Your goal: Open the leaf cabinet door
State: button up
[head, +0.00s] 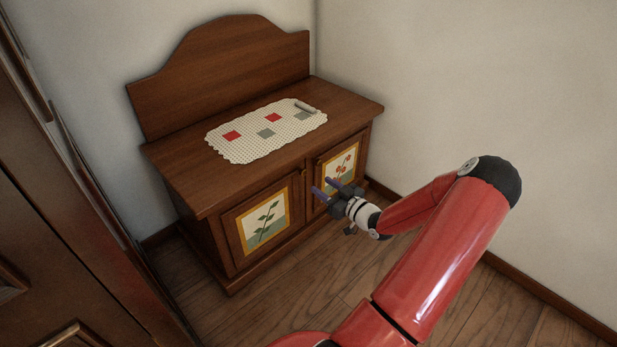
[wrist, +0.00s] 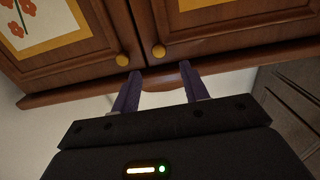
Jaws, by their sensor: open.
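The leaf door (head: 262,222) is the left door of a low brown wooden cabinet, with a yellow-framed picture of a green leafy stem. It looks shut. In the wrist view, which is turned upside down, the leaf door (wrist: 225,40) is on the right. Its round yellow knob (wrist: 158,51) sits by the gap between the doors. My gripper (head: 323,187) is open and empty in front of the cabinet. In the wrist view my gripper (wrist: 160,70) has its purple fingers pointing at the doors, with the leaf door's knob just beyond and between the fingertips.
The flower door (head: 339,170) is beside it; its knob (wrist: 122,60) is just outside my left finger in the wrist view. A checked cloth (head: 250,147) and a small grey object (head: 305,107) lie on top. A dark wooden piece (head: 60,240) stands at left. Floor in front is clear.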

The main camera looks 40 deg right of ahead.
aim_at(305, 173)
jog(key=w, duration=0.7)
jog(key=shift+w+a, duration=0.2)
jog(key=shift+w, duration=0.05)
grip_shut()
